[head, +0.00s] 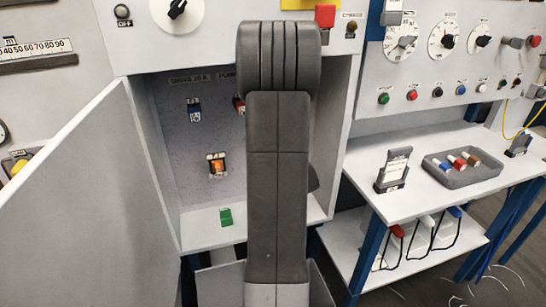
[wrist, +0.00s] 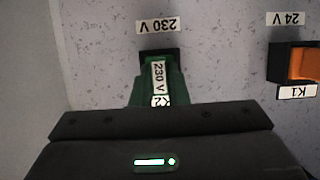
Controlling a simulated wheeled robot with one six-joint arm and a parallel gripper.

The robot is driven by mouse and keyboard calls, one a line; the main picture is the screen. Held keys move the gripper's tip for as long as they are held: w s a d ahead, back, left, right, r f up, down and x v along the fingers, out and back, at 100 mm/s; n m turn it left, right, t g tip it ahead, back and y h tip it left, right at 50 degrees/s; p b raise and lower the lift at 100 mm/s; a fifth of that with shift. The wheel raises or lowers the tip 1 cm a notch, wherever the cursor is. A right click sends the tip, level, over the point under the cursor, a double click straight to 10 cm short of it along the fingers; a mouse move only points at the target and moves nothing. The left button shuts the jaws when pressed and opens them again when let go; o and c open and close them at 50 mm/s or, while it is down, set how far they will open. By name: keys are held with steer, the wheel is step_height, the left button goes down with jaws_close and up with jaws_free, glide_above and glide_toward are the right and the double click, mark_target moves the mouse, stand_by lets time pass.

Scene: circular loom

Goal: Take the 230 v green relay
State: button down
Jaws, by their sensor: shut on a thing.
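A green relay (wrist: 147,90) marked 230 V and K2 stands at a dark socket (wrist: 174,53) under a 230 V label in the wrist view. I cannot tell whether the relay is fully seated. In the head view my arm hides the gripper and this relay. Another green block (head: 226,216) lies on the cabinet floor; its marking is unreadable.
An orange relay K1 (wrist: 303,64) sits in the 24 V socket beside it, and shows in the head view (head: 217,163). The open cabinet door (head: 90,190) stands at left. A grey tray (head: 478,180) and a card stand (head: 393,171) are on the right bench.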

stand_by(0.5)
steer(key=shift+s+d, duration=0.2)
steer(key=shift+s, duration=0.3)
steer(key=shift+s+b, duration=0.1)
steer(key=shift+b, duration=0.2)
steer(key=s, duration=0.2)
steer(key=s+d, duration=0.1)
steer(key=shift+s+d+r+b, duration=0.1)
steer(key=shift+s+r+b, duration=0.05)
steer(key=shift+s+b, duration=0.2)
steer(key=shift+s, duration=0.15)
